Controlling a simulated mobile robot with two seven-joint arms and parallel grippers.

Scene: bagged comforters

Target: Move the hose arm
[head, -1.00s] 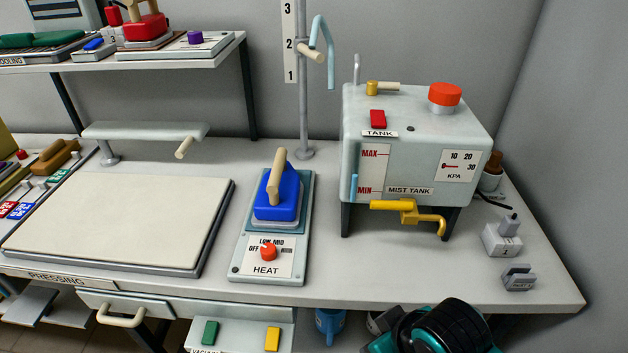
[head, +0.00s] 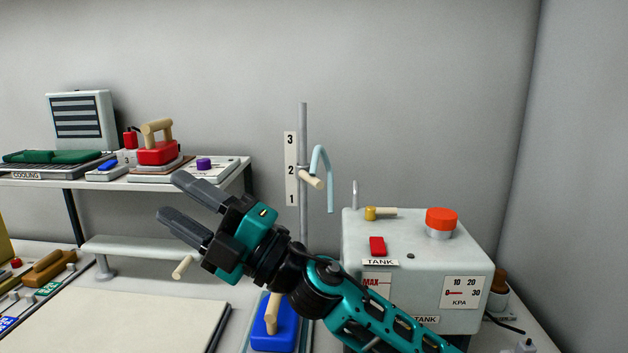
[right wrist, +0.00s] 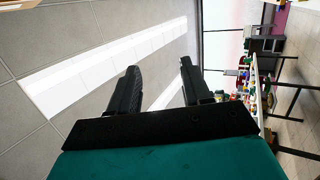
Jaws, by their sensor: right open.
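The hose arm (head: 321,158) is a pale blue hooked tube on a grey upright pole (head: 303,130). Its wooden peg handle (head: 311,180) sticks out at the pole, near the 2 on the white number strip (head: 290,168) marked 1 to 3. My right gripper (head: 176,200) is open and empty. It is raised in front of the shelf, to the left of and lower than the hose arm, apart from it. My right arm covers the lower pole. In the right wrist view the two dark fingers (right wrist: 158,82) stand apart with nothing between them. My left gripper is not in view.
The mist tank (head: 400,250) with a red knob (head: 441,220) stands right of the pole, partly behind my arm. A shelf (head: 130,184) with a red iron (head: 158,150) is at left. The wall above the pole is clear.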

